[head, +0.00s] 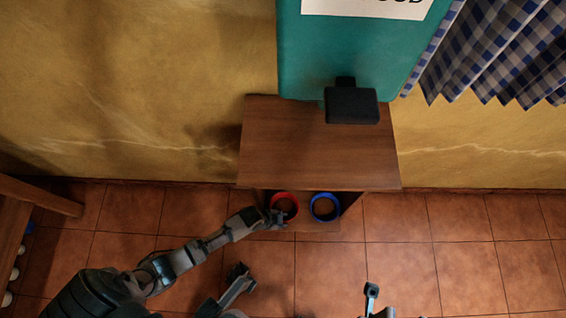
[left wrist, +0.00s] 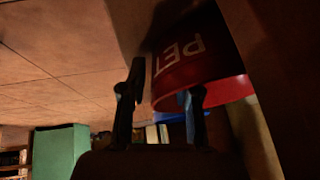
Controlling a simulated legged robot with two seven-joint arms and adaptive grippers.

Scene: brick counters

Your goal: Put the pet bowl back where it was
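The red pet bowl (head: 284,203) stands in the open front of the small wooden cabinet (head: 315,150), left of a blue bowl (head: 324,207). My left gripper (head: 277,217) is at its near left side. In the left wrist view the red bowl (left wrist: 205,65) shows white "PET" lettering. The left gripper's fingers (left wrist: 160,95) are apart, one beside the bowl and one overlapping its edge; I cannot tell whether both touch it. My right gripper (head: 305,287) is low in the head view, close to the camera, with its fingers wide apart and nothing seen between them.
A black box-shaped object (head: 351,104) sits on the cabinet's top, before a teal panel (head: 340,55). A checked curtain (head: 490,50) hangs at the right. Wooden furniture (head: 35,195) stands at the left. The tiled floor (head: 450,240) to the right is clear.

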